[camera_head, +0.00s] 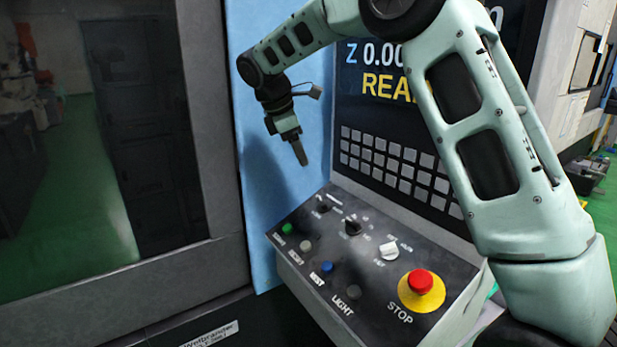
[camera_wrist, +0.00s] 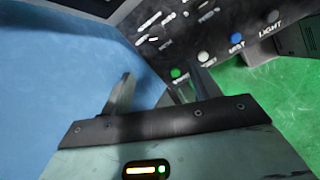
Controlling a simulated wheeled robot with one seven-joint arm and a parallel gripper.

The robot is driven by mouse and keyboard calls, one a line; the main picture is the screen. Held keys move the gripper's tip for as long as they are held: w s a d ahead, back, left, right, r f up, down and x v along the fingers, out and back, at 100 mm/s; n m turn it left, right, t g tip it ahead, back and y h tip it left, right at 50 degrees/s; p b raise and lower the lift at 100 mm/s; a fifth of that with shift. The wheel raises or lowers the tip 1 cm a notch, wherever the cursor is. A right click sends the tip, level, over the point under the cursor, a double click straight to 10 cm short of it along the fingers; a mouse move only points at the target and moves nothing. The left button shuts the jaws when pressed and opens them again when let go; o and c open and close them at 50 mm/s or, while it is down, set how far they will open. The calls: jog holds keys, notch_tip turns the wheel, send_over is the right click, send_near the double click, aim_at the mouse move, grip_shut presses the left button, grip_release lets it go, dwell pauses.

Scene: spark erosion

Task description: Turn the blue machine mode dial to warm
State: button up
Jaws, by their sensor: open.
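The control panel (camera_head: 372,285) of the blue machine slopes below the screen. It carries a white dial (camera_head: 390,250) and two black dials, one in the middle (camera_head: 352,228) and one at the upper left (camera_head: 322,204). The lettering around them is too small to read, so I cannot tell which is the mode dial or where it points. My gripper (camera_head: 301,154) is open and empty, above the panel's upper left end and apart from it. In the wrist view my gripper's fingers (camera_wrist: 163,90) stand spread, with the panel (camera_wrist: 160,50) beyond them; the dials are unclear there.
A green button (camera_head: 287,229), a blue button (camera_head: 327,267) and a red stop button (camera_head: 421,283) on a yellow base share the panel. A keypad (camera_head: 385,165) is behind it. The dark machine window (camera_head: 95,130) is at left. Green floor (camera_wrist: 270,110) shows beyond.

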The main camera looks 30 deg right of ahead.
aim_at(323, 200)
jog(key=p+x, duration=0.2)
jog(key=x, duration=0.6)
jog(key=p+x, duration=0.3)
jog(key=x, duration=0.6)
jog(key=shift+w+d, duration=0.2)
jog(key=shift+d, duration=0.1)
jog(key=c, duration=1)
